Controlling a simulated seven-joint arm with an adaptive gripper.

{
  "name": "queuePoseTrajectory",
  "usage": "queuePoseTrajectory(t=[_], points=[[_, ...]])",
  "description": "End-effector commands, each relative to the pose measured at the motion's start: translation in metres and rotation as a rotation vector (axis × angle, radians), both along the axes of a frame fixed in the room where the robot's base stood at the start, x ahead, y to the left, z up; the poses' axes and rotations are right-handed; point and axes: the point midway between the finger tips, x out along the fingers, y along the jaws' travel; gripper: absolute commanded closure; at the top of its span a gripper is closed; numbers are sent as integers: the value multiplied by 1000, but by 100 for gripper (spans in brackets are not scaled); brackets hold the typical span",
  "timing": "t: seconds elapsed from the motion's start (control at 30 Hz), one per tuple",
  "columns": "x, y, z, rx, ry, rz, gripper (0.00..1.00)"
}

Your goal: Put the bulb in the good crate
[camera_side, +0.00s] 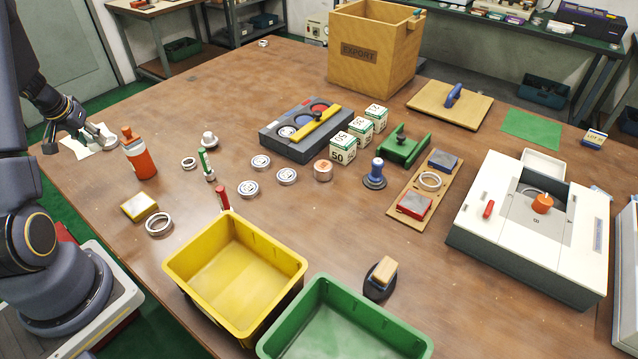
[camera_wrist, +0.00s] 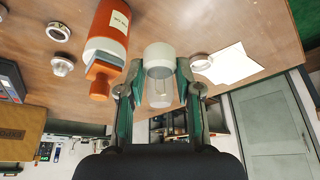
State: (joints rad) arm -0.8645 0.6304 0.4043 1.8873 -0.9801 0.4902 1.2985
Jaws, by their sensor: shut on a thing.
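My gripper (camera_side: 92,135) is over the far left edge of the table, above a white sheet (camera_side: 78,146). In the wrist view, my gripper (camera_wrist: 158,92) is shut on the bulb (camera_wrist: 160,88), which has a white end and a clear glass part between the fingers. The bulb is small and hard to make out in the side view. A yellow crate (camera_side: 190,285) and a green crate (camera_side: 290,340) stand at the table's front. Both look empty; I see no label telling which is the good one.
An orange bottle (camera_side: 140,160) stands close to my gripper. Rings, a white knob-like part (camera_side: 209,139), a green-and-white tube (camera_side: 205,165), a yellow block (camera_side: 139,207) and a small red cylinder (camera_side: 222,198) lie between my gripper and the crates.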

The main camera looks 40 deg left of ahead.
Motion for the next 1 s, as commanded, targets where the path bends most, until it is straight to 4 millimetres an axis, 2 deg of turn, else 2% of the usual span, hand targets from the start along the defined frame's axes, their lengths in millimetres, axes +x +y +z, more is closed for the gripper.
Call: queuePoseTrajectory(t=[0.13,0.4,0.53,0.77,0.87,1.0], points=[[-3,-6,25,5,-4,-4,100],[-4,-6,90,6,-3,-2,100],[-4,-6,113,5,-2,-2,100],[34,-32,111,-1,0,-103,100],[55,-49,110,-1,-1,-164,100],[93,-84,108,0,-1,-280,100]])
